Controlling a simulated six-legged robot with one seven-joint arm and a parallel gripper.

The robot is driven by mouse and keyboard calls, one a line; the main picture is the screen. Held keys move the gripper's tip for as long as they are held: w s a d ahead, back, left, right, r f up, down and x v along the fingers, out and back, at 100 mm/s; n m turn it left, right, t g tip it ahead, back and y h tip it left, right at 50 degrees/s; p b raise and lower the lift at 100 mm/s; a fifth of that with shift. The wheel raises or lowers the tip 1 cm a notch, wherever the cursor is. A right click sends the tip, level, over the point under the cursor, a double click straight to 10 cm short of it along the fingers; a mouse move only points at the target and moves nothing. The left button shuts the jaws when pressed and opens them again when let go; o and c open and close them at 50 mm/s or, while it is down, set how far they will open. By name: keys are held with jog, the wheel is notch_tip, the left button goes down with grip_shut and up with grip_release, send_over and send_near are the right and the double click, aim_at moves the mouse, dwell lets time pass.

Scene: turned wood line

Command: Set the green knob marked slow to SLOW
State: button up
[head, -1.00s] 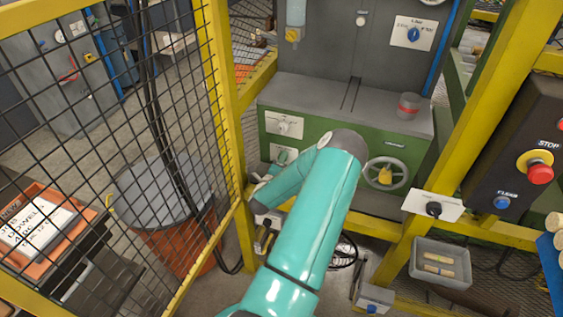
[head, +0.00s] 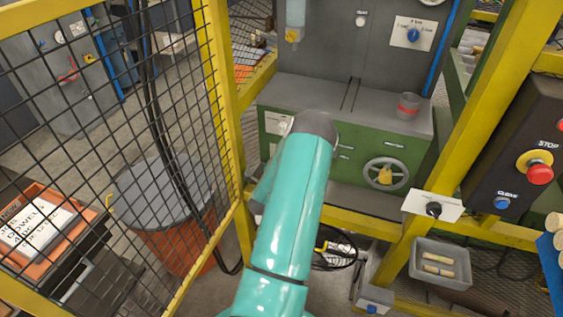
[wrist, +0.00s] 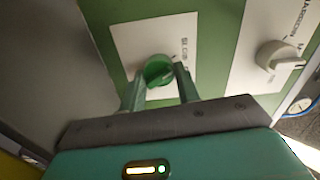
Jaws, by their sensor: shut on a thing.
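The green knob (wrist: 153,70) sits on a white plate (wrist: 124,42) with dark lettering in the wrist view. My gripper (wrist: 162,76) has a finger on each side of the knob and is shut on it. The lettering on the plate appears tilted and is too small to read, so I cannot tell the knob's setting. In the head view my arm hides the gripper and the green knob.
A white knob (wrist: 278,56) on another white plate stands close to the right in the wrist view. In the head view, a handwheel (head: 386,175) is on the green machine front (head: 365,150) right of my arm. A yellow mesh fence (head: 218,80) stands left of my arm.

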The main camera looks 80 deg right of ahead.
jog(key=shift+r, duration=0.1)
jog(key=o, duration=1)
